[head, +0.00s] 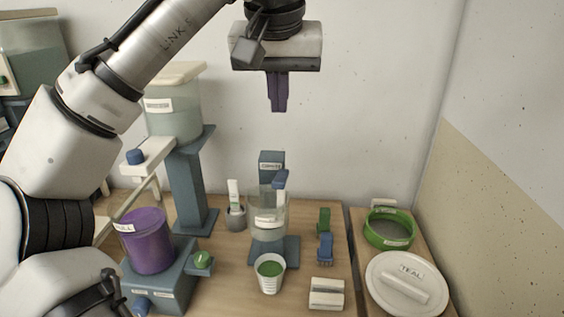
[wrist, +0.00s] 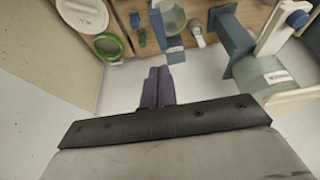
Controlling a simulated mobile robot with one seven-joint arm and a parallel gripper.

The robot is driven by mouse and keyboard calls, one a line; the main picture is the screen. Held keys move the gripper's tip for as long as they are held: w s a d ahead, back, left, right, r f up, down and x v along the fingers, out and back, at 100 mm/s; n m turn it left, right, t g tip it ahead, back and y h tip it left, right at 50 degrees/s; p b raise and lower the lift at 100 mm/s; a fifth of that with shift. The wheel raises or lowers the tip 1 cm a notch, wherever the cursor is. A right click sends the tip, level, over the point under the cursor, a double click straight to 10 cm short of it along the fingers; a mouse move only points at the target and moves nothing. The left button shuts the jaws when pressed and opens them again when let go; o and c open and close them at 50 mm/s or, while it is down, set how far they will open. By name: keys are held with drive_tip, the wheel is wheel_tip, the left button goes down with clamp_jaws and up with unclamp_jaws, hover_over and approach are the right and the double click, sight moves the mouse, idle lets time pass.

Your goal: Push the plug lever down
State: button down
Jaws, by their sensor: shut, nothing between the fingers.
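My gripper (head: 279,106) is shut and empty, pointing down, high above the table. Its two purple fingers are together, also in the wrist view (wrist: 159,72). Below it in the head view, a small blue lever (head: 281,179) stands at the rim of a clear vessel (head: 267,215); it looks like the plug lever, but I cannot read a label on it. A blue-grey post (head: 271,160) with a label rises behind the vessel. The gripper is clear of all of these. A white cup (head: 270,274) with green contents stands in front of the vessel.
A wall is close behind. The air around the gripper is free.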

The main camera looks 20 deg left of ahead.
drive_tip(key=shift+f, duration=0.1)
drive_tip(key=p, duration=0.2)
hover_over(281, 179)
drive_tip(key=f, duration=0.9)
drive_tip(key=shift+w+a, duration=0.15)
drive_tip(key=shift+w, duration=0.1)
drive_tip(key=shift+s+f+p, duration=0.15)
drive_tip(key=shift+s+f, duration=0.1)
drive_tip(key=shift+f, duration=0.3)
drive_tip(key=shift+s+f+p, duration=0.15)
drive_tip(key=shift+s+f, duration=0.1)
drive_tip(key=shift+f, duration=0.3)
drive_tip(key=shift+s+d+f, duration=0.15)
drive_tip(key=shift+f, duration=0.25)
drive_tip(key=shift+s+d+f, duration=0.15)
drive_tip(key=shift+f, duration=0.25)
